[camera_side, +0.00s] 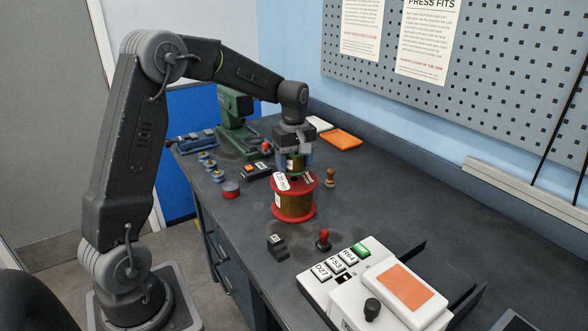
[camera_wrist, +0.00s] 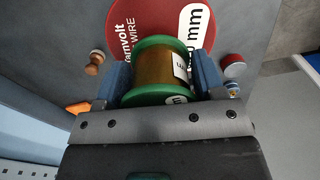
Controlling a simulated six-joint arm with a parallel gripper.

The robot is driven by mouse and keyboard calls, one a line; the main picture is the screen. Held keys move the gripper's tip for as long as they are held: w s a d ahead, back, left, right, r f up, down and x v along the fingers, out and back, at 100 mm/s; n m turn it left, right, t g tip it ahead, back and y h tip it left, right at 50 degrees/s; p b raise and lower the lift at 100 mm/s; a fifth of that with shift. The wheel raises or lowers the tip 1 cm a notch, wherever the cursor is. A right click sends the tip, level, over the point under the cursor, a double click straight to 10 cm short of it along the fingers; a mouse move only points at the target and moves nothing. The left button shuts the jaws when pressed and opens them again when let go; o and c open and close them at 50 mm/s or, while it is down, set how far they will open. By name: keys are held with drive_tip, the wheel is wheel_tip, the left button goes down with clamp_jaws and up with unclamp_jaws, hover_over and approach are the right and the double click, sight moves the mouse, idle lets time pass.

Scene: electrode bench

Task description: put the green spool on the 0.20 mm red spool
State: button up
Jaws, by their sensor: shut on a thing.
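The green spool (camera_side: 291,164) has green flanges and a copper-coloured winding. My gripper (camera_side: 294,158) is shut on it, with a blue finger on each side. The large red spool (camera_side: 294,205) stands upright on the bench directly below, with a label on its top flange. In the wrist view the green spool (camera_wrist: 160,65) sits between my fingers (camera_wrist: 163,80), over part of the red flange (camera_wrist: 140,18). The label there ends in "0 mm"; the rest of the number is hidden. I cannot tell whether the two spools touch.
A wooden-handled stamp (camera_side: 329,177) stands right of the red spool, and a low red-topped tin (camera_side: 231,188) to its left. A small dark block (camera_side: 277,244) and a red-knobbed piece (camera_side: 323,240) stand in front. A white device (camera_side: 385,290) fills the near bench. A green machine (camera_side: 235,110) stands behind.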

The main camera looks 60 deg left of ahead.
drive_tip(key=shift+f, duration=1.1)
drive_tip(key=shift+f, duration=0.2)
drive_tip(key=o, duration=1.3)
wheel_tip(320, 180, up, 12)
drive_tip(key=s+d+r+m+t, duration=0.3)
drive_tip(key=s+d+m+t, duration=0.1)
drive_tip(key=s+d+m, duration=0.9)
drive_tip(key=s+d+f+m, duration=0.1)
drive_tip(key=s, duration=0.2)
drive_tip(key=s+d+f+m+t, duration=0.1)
drive_tip(key=s+d, duration=0.1)
drive_tip(key=s, duration=0.1)
drive_tip(key=s+d+f+m, duration=0.1)
drive_tip(key=s, duration=0.2)
drive_tip(key=shift+s+d+f+t, duration=0.25)
drive_tip(key=shift+d+f+t, duration=0.05)
drive_tip(key=shift+d+f, duration=0.1)
